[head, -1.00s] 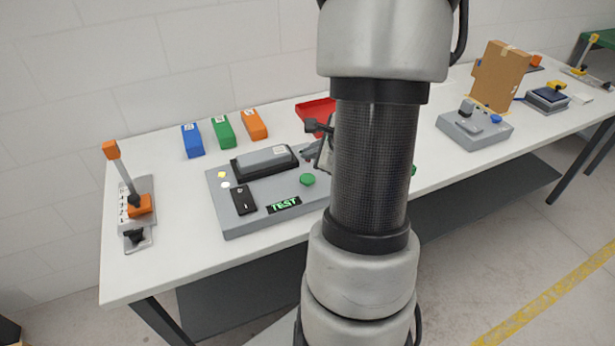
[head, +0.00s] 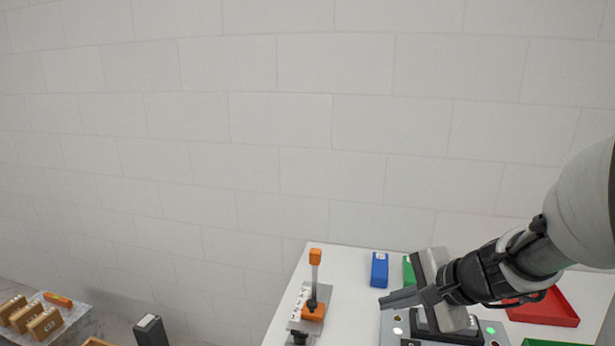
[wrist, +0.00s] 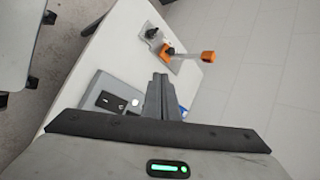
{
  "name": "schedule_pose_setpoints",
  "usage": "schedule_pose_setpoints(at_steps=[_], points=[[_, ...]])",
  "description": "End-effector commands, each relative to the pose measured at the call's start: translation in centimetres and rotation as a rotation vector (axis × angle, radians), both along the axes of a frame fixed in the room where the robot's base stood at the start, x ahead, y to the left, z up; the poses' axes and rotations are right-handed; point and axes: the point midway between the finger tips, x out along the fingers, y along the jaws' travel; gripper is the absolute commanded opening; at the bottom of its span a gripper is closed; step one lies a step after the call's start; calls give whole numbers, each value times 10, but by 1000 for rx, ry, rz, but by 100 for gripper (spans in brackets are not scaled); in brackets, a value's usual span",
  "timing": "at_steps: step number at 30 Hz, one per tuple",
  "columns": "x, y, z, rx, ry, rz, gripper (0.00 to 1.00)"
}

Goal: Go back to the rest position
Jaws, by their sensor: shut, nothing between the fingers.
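My gripper (head: 386,301) is at the lower right of the head view, its fingers pointing left above the white table (head: 345,268). The fingers are together with nothing between them. They also show closed in the wrist view (wrist: 159,82). Below the gripper is the grey test panel (head: 397,318), partly hidden by it. The panel's edge with a black device (wrist: 108,100) shows in the wrist view. The gripper appears apart from the panel.
The orange-handled lever stand (head: 315,275) is left of my gripper. A blue block (head: 379,270) and a partly hidden green block (head: 408,270) stand behind it. A red tray (head: 553,308) is at right. Cardboard boxes (head: 45,324) sit on a separate surface far left.

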Motion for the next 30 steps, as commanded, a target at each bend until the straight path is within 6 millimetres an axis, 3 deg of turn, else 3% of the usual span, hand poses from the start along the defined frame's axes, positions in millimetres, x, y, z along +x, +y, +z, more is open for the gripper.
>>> schedule_pose_setpoints(at_steps=[1,3,5,9,12,18,30], points=[[-17,30,33,-81,-32,155,0],[-50,65,60,-222,-64,389,0],[-80,83,80,-358,-92,581,0],[-131,72,113,-656,-139,816,0],[-153,55,132,-835,-160,908,0],[-171,33,150,-1029,-171,981,0],[-172,30,151,-1049,-169,987,0]])
